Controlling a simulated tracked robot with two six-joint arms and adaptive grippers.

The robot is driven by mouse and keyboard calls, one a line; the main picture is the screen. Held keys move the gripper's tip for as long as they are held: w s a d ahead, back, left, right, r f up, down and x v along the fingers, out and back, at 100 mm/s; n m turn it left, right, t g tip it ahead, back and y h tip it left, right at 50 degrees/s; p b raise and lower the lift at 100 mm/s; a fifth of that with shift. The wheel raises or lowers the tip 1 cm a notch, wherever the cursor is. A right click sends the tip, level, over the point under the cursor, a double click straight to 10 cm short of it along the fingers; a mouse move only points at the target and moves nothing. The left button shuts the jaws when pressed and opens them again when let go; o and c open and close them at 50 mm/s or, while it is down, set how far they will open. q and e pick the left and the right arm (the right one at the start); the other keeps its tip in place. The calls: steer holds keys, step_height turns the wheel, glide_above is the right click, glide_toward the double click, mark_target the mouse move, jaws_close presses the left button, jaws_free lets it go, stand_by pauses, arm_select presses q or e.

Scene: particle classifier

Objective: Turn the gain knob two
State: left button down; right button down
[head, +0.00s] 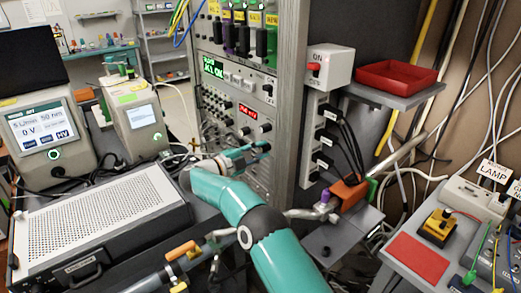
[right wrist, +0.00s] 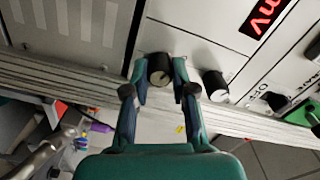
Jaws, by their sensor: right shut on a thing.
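A black knob (right wrist: 160,69) on the pale instrument panel sits between the two fingertips of my right gripper (right wrist: 163,86) in the right wrist view. The gripper is shut on it, with one finger on each side. A white mark shows on the knob's face; I cannot read a label for it. In the head view my right gripper (head: 258,150) reaches the rack front below the red display (head: 249,112), and it hides the held knob. My left gripper is not in view.
A second black knob (right wrist: 214,84) sits close to the right of the held one. The metal rack post (head: 288,110) stands right of the gripper. A perforated grey case (head: 100,222) lies on the left bench. A red tray (head: 395,83) is at the right.

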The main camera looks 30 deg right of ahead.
steer(key=shift+w+a+f, duration=0.1)
steer(key=shift+f, duration=0.1)
steer(key=c, duration=0.9)
jaws_free()
steer(key=shift+c, duration=0.2)
steer(key=shift+r, duration=0.1)
steer(key=a, duration=1.2)
steer(key=shift+s, duration=0.45)
steer(key=shift+c, duration=0.2)
